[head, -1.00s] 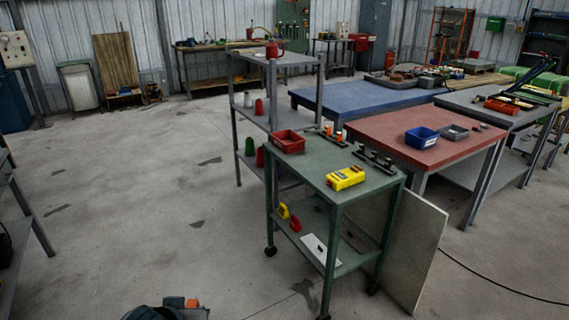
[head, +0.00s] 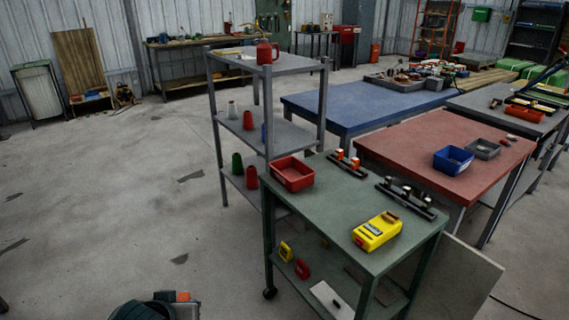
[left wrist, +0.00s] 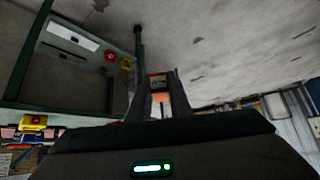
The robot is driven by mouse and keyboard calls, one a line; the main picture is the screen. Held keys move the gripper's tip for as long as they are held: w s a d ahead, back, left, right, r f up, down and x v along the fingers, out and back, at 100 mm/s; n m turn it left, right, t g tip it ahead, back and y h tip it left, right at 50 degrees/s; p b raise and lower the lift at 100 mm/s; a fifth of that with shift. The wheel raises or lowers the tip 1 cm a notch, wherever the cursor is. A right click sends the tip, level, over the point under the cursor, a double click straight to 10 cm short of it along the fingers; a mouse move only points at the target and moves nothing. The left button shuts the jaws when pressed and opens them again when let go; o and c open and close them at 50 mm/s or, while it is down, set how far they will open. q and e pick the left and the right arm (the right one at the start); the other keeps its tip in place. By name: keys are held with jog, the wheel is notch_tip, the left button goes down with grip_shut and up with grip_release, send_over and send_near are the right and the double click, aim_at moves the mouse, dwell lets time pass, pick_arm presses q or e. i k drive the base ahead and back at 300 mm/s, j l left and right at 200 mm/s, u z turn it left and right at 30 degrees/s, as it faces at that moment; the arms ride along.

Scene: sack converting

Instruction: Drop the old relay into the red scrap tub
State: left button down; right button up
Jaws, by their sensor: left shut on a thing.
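The red scrap tub (head: 294,183) is an open red tray on the far left corner of the green cart's top (head: 330,205) in the head view. My left gripper (head: 172,297) is low at the bottom edge, over the floor, left of the cart and well apart from the tub. It is shut on a small orange and dark block, the old relay (head: 184,297). In the left wrist view the relay (left wrist: 159,84) shows between the two fingers of the left gripper (left wrist: 161,76). The tub's inside looks empty. My right gripper is out of view.
Two black rails (head: 346,165) (head: 408,199) with small blocks and a yellow meter (head: 377,232) lie on the cart top. A grey shelf rack (head: 287,68) stands behind the tub. A red-topped table (head: 430,140) is at right. The floor at left is clear.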

aim_at(292, 174)
jog(key=i+j, duration=0.2)
jog(key=i, duration=0.3)
jog(key=i+j, duration=0.25)
jog(key=i, duration=0.25)
jog(key=l+z, duration=0.05)
